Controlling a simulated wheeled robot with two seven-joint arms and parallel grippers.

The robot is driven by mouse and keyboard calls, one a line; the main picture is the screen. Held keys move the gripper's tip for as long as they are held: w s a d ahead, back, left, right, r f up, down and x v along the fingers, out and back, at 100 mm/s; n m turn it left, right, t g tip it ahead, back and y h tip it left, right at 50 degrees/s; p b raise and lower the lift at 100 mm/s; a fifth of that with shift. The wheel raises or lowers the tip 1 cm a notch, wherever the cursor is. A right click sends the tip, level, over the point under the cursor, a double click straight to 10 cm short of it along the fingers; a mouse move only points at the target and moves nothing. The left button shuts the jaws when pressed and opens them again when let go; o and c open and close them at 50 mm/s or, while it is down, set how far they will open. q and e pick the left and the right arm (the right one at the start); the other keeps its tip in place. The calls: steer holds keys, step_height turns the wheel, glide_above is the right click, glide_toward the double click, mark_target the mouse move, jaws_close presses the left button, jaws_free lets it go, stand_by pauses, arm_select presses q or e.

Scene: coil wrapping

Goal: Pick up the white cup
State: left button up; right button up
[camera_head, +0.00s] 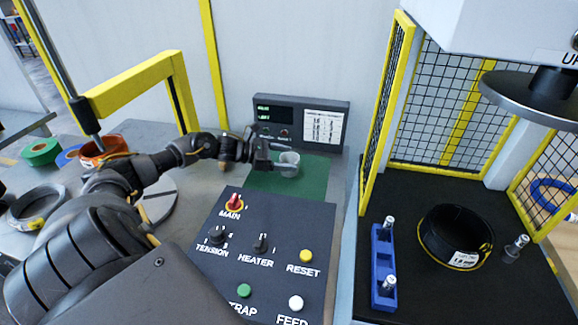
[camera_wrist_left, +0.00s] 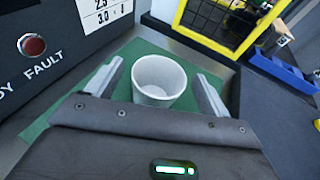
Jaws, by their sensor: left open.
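The white cup (camera_head: 289,162) stands upright on a green mat (camera_head: 262,184) in front of a grey display panel. My left gripper (camera_head: 275,154) reaches it from the left in the head view. In the left wrist view the cup (camera_wrist_left: 157,80) is between the two spread fingers of my left gripper (camera_wrist_left: 155,88), with a small gap visible on each side. The cup looks empty. Its lower part is partly hidden by the gripper body in the wrist view. My right gripper is not in view.
The display panel (camera_head: 300,122) stands right behind the mat. A control panel (camera_head: 262,250) with knobs and buttons lies in front. A yellow mesh guard (camera_head: 388,105) stands to the right, beside a black coil (camera_head: 456,237) and a blue holder (camera_head: 383,268). A yellow frame (camera_head: 130,85) rises at left.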

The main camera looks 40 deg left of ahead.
arm_select(q)
steer(key=c, duration=1.1)
steer(key=shift+o, duration=0.2)
steer(key=shift+r, duration=0.1)
